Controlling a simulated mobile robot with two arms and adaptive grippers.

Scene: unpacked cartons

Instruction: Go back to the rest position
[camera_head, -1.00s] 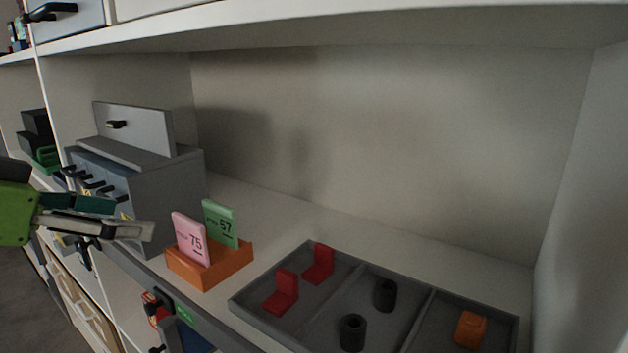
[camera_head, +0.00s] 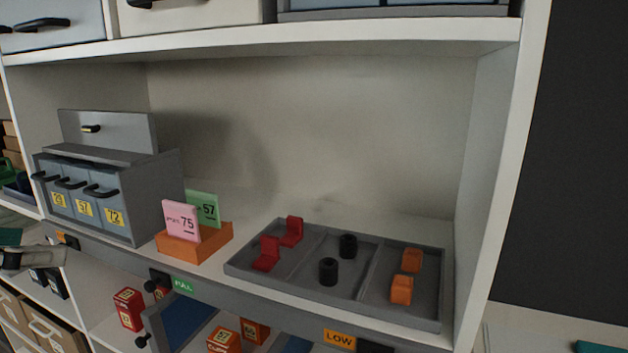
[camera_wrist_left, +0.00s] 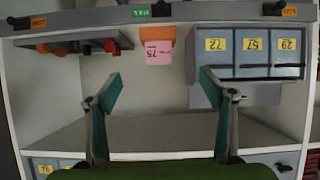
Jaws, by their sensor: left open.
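My left gripper (camera_wrist_left: 157,110) is open and empty in the left wrist view, its two fingers spread with clear space between them. In the head view only part of the left gripper (camera_head: 28,250) shows at the left edge, in front of the shelf and below the grey drawer cabinet (camera_head: 150,205). It holds nothing and is apart from the cabinet. My right gripper is not clearly in view. A teal piece shows at the bottom right corner of the head view, but I cannot tell what it is.
An orange holder (camera_head: 208,246) carries a pink card (camera_head: 181,221) and a green card (camera_head: 204,207). A grey divided tray (camera_head: 384,310) holds red, black and orange parts. Below, a drawer (camera_head: 190,325) stands partly open, with red boxes (camera_head: 129,309) nearby. The upper shelf overhangs this space.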

